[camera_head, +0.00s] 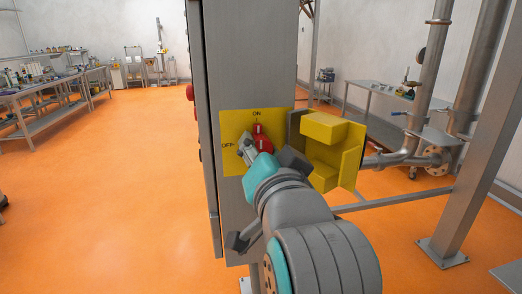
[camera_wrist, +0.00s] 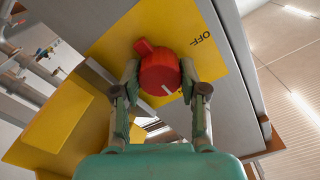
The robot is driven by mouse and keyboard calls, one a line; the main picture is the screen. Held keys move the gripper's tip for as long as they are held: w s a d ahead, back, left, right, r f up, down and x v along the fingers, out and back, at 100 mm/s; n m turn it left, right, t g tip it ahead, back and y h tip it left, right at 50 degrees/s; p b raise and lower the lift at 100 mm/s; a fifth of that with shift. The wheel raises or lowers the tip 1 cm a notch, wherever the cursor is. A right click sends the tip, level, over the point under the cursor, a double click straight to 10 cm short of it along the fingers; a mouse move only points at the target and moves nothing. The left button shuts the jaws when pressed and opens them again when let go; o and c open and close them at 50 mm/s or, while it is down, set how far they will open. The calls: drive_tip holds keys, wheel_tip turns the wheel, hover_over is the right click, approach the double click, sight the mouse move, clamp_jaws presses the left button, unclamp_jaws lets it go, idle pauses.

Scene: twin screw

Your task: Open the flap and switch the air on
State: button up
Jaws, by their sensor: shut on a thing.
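The yellow plate (camera_head: 228,128) on the grey cabinet carries ON at its top and OFF at its left. The red air switch (camera_head: 262,143) is partly hidden behind my gripper (camera_head: 248,152). A red end of it with a white mark lies just below ON. The yellow flap (camera_head: 325,133) stands swung open to the right of the plate. In the wrist view, my gripper (camera_wrist: 160,90) has one finger on each side of the red switch (camera_wrist: 158,72) and is shut on it. OFF shows up and to the right of it, and the flap (camera_wrist: 60,122) is at left.
The grey cabinet (camera_head: 250,55) stands upright in front of me. Pipes (camera_head: 425,70) and a steel post (camera_head: 490,150) are at right. Workbenches (camera_head: 40,100) stand far left. The orange floor (camera_head: 110,200) is clear at left.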

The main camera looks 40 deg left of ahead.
drive_tip(key=shift+f, duration=0.1)
idle(0.3)
drive_tip(key=o, duration=1.1)
drive_tip(key=shift+o, duration=0.2)
drive_tip(key=shift+s+d, duration=0.1)
drive_tip(key=v, duration=0.7)
